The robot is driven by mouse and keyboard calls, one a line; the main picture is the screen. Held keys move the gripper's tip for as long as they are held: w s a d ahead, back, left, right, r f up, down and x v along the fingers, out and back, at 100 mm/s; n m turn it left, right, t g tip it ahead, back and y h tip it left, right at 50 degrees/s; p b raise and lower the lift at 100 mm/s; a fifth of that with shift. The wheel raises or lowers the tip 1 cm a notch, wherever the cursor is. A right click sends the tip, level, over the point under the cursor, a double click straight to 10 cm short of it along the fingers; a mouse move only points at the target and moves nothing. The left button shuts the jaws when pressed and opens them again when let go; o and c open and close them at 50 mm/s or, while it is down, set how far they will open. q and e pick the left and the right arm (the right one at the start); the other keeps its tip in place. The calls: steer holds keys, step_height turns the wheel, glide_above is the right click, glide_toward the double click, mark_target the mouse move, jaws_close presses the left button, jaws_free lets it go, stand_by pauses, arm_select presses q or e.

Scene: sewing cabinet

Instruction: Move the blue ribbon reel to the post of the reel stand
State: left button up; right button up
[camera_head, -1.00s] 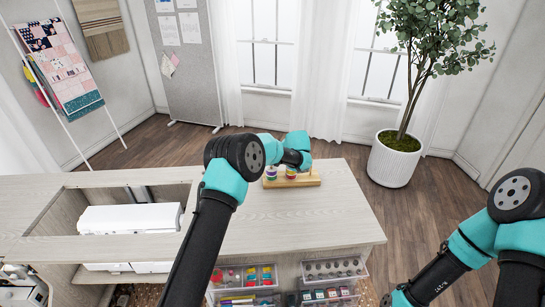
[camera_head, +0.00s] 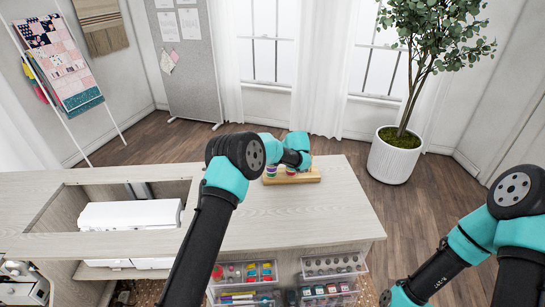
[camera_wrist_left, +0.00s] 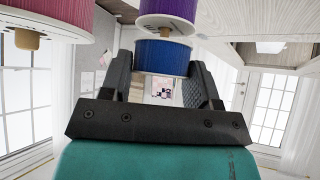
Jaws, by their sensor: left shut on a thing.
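In the left wrist view the blue ribbon reel (camera_wrist_left: 161,57) sits between the fingers of my left gripper (camera_wrist_left: 161,76), which is shut on it. A purple reel (camera_wrist_left: 168,18) lies close beyond the blue one, nearly in line; a wooden post tip shows between them. I cannot tell whether the reels touch. A pink reel (camera_wrist_left: 45,18) with a post tip is at the upper left. In the head view the wooden reel stand (camera_head: 308,177) is on the cabinet top; my left wrist partly covers it and hides the gripper and blue reel. My right gripper is out of view.
The pale cabinet top (camera_head: 310,215) is clear in front of the stand. A white sewing machine (camera_head: 130,215) sits in the opening on the left. Clear drawers (camera_head: 335,266) hold supplies below the front edge. A potted plant (camera_head: 393,158) stands beyond the right side.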

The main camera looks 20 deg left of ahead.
arm_select(q)
steer(key=o, duration=1)
steer(key=v, duration=1.7)
steer(key=shift+d, duration=0.15)
steer(key=shift+s, duration=0.15)
